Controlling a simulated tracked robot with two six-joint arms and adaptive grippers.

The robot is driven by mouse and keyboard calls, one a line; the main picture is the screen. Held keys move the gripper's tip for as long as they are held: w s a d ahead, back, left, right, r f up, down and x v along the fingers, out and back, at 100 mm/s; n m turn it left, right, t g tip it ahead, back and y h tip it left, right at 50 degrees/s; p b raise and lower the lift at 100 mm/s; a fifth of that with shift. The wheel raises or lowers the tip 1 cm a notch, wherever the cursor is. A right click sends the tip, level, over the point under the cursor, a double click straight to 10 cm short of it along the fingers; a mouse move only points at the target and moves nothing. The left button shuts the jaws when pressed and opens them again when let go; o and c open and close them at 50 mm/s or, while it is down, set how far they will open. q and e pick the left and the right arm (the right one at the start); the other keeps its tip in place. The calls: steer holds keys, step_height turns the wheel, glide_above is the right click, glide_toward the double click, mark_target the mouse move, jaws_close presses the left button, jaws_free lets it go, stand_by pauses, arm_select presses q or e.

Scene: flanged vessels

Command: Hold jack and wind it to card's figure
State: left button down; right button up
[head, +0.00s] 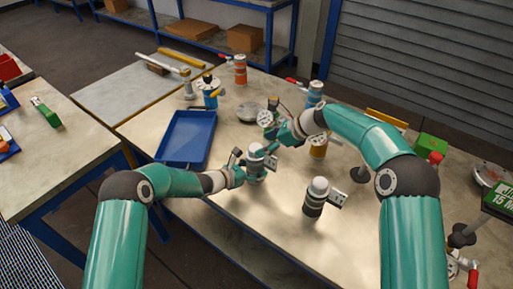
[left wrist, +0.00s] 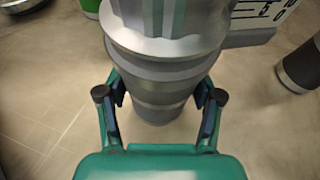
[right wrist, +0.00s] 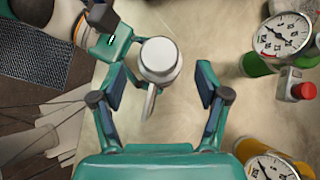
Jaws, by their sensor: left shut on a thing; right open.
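A grey banded jack (head: 255,168) stands on the bench, with a scale plate beside it. My left gripper (head: 238,172) is shut around its body. In the left wrist view the jack (left wrist: 155,70) sits between both finger pads, and part of its scale plate (left wrist: 262,20) shows with marks too cropped to read. My right gripper (head: 275,142) is open just above the jack. In the right wrist view the jack's pale round top (right wrist: 161,60) lies between the spread fingers, apart from both. A dark green card (head: 500,198) at the right edge is cut off; "15 M" is legible.
A second dark-banded jack (head: 316,198) with a scale plate stands to the right. A blue tray (head: 187,138) lies left. Several coloured vessels with gauges stand behind, including an orange one (head: 240,70). The bench front between the jacks is clear.

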mark_target(257, 147)
steer(key=shift+x, duration=2.35)
steer(key=c, duration=1.2)
steer(key=shift+w+n+g, duration=0.1)
steer(key=shift+n+g, duration=0.4)
steer(key=shift+n, duration=0.2)
steer(key=o, duration=1.2)
